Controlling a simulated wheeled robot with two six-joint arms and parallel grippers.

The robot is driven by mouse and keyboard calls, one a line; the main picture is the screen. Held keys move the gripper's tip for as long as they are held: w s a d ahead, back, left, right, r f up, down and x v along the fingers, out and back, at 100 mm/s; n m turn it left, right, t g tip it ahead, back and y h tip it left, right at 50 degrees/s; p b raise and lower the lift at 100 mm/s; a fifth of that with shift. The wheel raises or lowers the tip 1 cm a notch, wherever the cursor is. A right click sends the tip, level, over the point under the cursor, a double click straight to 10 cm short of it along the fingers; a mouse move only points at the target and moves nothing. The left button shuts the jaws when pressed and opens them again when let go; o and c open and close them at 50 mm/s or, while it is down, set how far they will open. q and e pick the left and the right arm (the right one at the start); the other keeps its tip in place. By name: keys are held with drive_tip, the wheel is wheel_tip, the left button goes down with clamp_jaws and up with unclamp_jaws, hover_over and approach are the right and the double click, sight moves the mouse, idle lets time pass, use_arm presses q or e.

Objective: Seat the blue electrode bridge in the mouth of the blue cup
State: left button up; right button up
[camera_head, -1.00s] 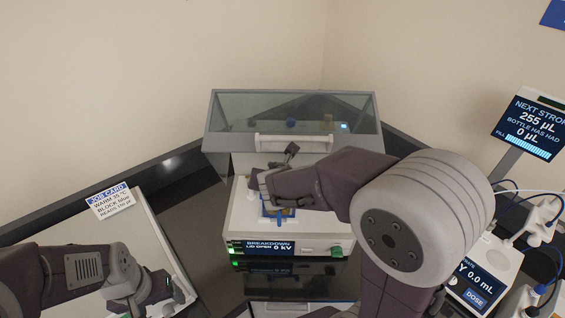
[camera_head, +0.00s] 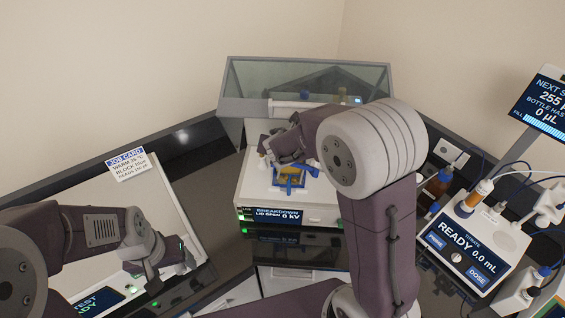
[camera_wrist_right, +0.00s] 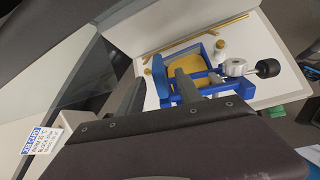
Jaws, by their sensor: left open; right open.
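The blue cup (camera_head: 290,186) with amber liquid sits on the white breakdown tester. In the right wrist view the cup (camera_wrist_right: 160,78) shows amber inside a blue rim. The blue electrode bridge (camera_wrist_right: 214,82) lies at the cup, with a silver drum and black knob beside it. I cannot tell whether it is fully seated. My right gripper (camera_head: 270,155) is just above the cup, partly hidden by its own arm. In the wrist view its fingers (camera_wrist_right: 160,80) are apart, with one in front of the cup. My left gripper (camera_head: 152,275) is open at lower left, away from the cup.
The tester's clear lid (camera_head: 305,82) stands open behind the cup. A titrator (camera_head: 470,240) and brown bottle (camera_head: 437,186) stand at right. A gold rod (camera_wrist_right: 205,40) lies beside the cup.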

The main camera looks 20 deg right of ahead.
drive_tip(key=shift+w+f, duration=0.15)
drive_tip(key=shift+w, duration=0.15)
drive_tip(key=shift+s, duration=0.15)
clamp_jaws()
drive_tip(key=shift+r, duration=0.25)
idle(0.7)
